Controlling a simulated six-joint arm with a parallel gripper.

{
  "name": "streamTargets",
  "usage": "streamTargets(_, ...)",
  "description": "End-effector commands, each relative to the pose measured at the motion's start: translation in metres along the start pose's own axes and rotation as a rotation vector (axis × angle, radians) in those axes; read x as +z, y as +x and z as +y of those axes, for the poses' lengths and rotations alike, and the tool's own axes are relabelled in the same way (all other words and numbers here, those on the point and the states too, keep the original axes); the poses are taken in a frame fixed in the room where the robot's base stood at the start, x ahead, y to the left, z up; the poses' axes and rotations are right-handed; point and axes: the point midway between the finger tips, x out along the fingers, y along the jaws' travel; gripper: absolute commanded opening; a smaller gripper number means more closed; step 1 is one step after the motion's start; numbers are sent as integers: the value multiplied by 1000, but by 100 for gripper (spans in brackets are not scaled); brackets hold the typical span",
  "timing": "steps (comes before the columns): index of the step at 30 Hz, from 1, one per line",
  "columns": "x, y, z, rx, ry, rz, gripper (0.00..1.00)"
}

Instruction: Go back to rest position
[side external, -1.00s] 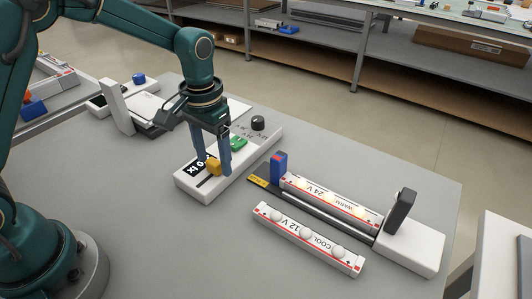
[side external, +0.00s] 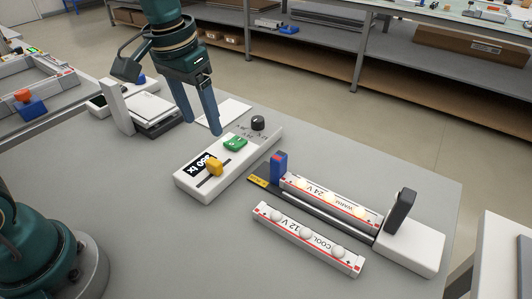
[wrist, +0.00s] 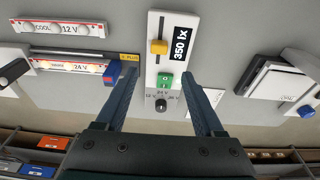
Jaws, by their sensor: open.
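My gripper (side external: 201,122) is open and empty, raised above and behind the white control box (side external: 190,184). In the wrist view its two fingers (wrist: 160,82) stand apart, to either side of the box, with nothing between them but the view of the box below. The box carries a yellow slider (side external: 214,167), a green switch (side external: 235,143), a black knob (side external: 258,123) and a display (wrist: 181,42) that reads 350 lx in the wrist view. The yellow slider stands free of my fingers.
Right of the box, a lit WARM 24 V bar (side external: 330,199) sits in a holder with a blue block (side external: 279,166) and a dark upright clamp (side external: 401,211). A COOL 12 V bar (side external: 308,240) lies loose in front. A tray (side external: 40,85) is at left.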

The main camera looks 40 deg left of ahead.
Motion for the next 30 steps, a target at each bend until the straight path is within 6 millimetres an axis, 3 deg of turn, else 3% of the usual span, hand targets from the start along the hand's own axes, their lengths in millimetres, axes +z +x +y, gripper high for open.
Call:
streamTargets(1,7,-16,-1,1,-2,43,70)
streamTargets(6,37,-47,-4,2,-4,148,70)
streamTargets(12,79,-63,-7,2,-4,262,70)
streamTargets(21,132,-46,-10,-2,3,350,70)
streamTargets(26,142,-32,-10,-3,8,326,70)
streamTargets(30,140,-33,-10,-3,11,334,70)
